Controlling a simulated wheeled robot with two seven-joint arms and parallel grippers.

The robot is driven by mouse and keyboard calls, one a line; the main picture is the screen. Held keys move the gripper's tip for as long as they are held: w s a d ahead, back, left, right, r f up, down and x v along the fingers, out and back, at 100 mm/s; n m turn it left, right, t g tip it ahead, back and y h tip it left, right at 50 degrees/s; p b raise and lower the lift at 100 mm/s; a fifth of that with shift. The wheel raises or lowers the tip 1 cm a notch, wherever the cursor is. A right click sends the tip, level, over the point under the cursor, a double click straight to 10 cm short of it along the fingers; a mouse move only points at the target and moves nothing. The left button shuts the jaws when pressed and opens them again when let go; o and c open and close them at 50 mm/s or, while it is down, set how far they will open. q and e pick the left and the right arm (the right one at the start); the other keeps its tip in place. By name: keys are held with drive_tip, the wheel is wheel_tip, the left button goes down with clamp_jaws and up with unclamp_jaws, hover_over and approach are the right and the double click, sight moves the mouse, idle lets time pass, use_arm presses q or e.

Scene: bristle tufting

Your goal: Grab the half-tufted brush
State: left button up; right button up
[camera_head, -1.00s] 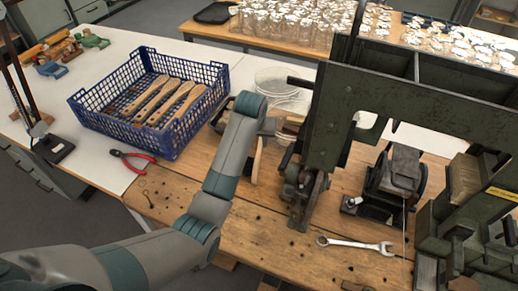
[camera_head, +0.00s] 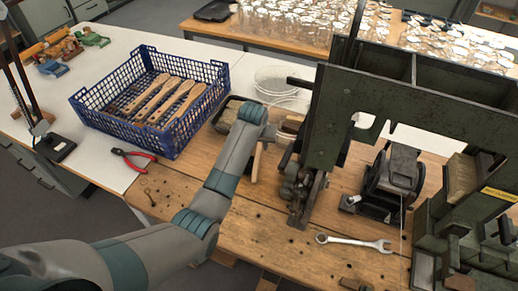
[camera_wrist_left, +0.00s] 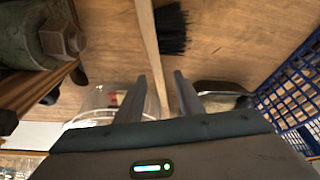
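The half-tufted brush has a pale wooden body (camera_wrist_left: 150,45) with a tuft of black bristles (camera_wrist_left: 172,30) on its right side in the left wrist view. In the head view a short stretch of its wood (camera_head: 256,163) shows below my left wrist; the rest is hidden. My left gripper (camera_wrist_left: 163,75) is open, and its two fingers stand on either side of the wood with gaps visible. In the head view my left gripper (camera_head: 272,131) is mostly hidden by its own wrist. My right gripper is not in view.
A blue crate (camera_head: 178,140) with several wooden brush bodies stands left of my arm. The green machine (camera_head: 345,105) stands close on the right. A dark tray (camera_head: 228,114) lies behind my wrist. Red pliers (camera_head: 133,159) and a wrench (camera_head: 352,243) lie on the bench.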

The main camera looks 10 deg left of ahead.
sight(259, 148)
use_arm(q)
drive_tip(key=shift+w+f+p, duration=0.4)
drive_tip(key=shift+f, duration=0.2)
drive_tip(key=shift+x, duration=1.5)
drive_tip(key=shift+d, duration=0.1)
clamp_jaws()
